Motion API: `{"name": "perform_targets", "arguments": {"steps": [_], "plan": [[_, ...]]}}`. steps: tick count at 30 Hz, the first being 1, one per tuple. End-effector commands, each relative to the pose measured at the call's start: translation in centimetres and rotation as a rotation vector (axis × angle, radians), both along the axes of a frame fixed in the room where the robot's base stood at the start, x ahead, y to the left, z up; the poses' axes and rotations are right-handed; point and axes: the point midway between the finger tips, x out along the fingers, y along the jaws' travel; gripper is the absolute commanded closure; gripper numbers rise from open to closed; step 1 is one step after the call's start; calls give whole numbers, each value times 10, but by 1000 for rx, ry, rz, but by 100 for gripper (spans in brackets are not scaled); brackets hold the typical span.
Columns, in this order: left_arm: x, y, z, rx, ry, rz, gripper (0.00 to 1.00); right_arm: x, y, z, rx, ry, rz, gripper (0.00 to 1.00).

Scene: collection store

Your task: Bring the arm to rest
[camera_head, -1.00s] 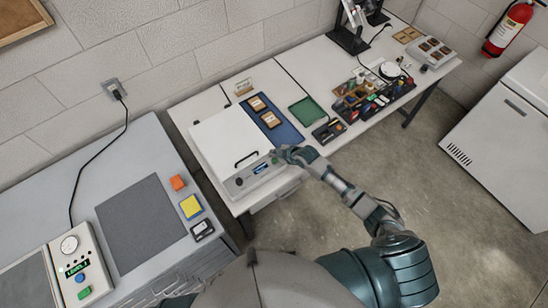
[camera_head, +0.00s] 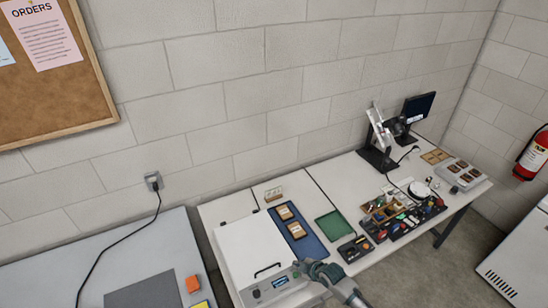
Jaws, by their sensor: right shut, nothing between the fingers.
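My right gripper (camera_head: 312,268) is in the lower middle of the head view, with its forearm (camera_head: 343,291) coming up from the bottom edge. It is shut and empty, close to the front right corner of a white lidded box (camera_head: 257,246). The box has a dark handle and a grey front panel with a small lit display (camera_head: 280,282). I cannot tell whether the gripper touches the panel. My left gripper is not in view.
Right of the box, the white table (camera_head: 337,182) bears a blue mat (camera_head: 305,245), a green tray (camera_head: 333,225), a small black case (camera_head: 355,249), an organiser (camera_head: 398,217) and a monitor (camera_head: 417,108). A grey bench (camera_head: 60,283) stands left. A fire extinguisher (camera_head: 534,157) hangs at right.

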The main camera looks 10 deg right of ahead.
Motion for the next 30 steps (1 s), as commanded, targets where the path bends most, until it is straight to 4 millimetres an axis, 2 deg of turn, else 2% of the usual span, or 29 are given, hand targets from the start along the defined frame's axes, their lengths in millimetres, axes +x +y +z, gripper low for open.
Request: {"name": "perform_targets", "arguments": {"steps": [2, 5, 8, 9, 11, 12, 15, 18, 30], "plan": [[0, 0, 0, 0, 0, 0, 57, -2, 1, -1, 3, 4, -1, 100], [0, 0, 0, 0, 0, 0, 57, -21, 13, -5, 26, 39, -16, 100], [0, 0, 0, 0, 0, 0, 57, -68, 34, -12, 82, 133, -80, 100], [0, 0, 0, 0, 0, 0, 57, -92, 40, -13, 107, 182, -128, 100], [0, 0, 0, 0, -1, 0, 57, -127, 42, -11, 140, 251, -219, 100], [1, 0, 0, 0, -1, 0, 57, -147, 39, -9, 157, 293, -284, 100], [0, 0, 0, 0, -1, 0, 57, -187, 27, -4, 184, 373, -437, 100], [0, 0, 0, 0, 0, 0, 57, -220, 13, 2, 199, 434, -574, 100], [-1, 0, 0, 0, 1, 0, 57, -325, -49, 30, 208, 577, -1051, 100]]}}
